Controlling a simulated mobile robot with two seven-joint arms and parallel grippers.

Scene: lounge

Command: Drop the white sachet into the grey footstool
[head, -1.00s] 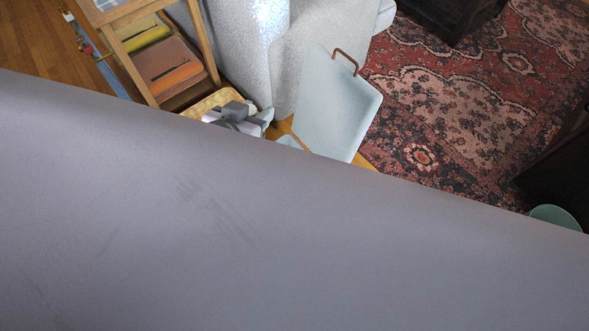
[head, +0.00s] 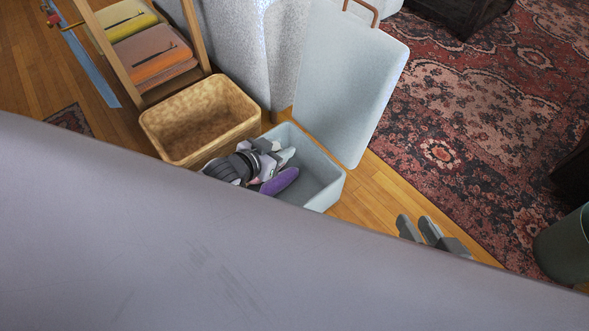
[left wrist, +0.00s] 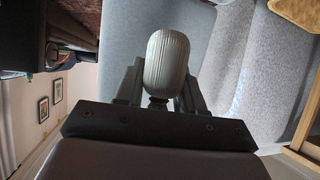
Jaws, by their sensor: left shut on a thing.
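The grey footstool (head: 328,188) is an open box on the wood floor in the head view. Its pale lid (head: 348,85) with a brown handle is raised behind it. My left gripper (head: 272,152) is over the left part of the box opening. It is shut on the white sachet (left wrist: 166,65), a pale ribbed, rounded thing with a narrow neck, clear in the left wrist view. In the head view the sachet (head: 286,156) shows only partly beside the fingers. A purple thing (head: 281,181) shows at the box opening under the gripper. My right gripper (head: 419,229) is open and empty at the right.
A wicker basket (head: 170,135) stands left of the footstool, beside a wooden rack (head: 190,40) with folded things. A green bin (head: 566,248) stands at the far right on a patterned rug (head: 450,120). A large grey surface hides the lower part of the head view.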

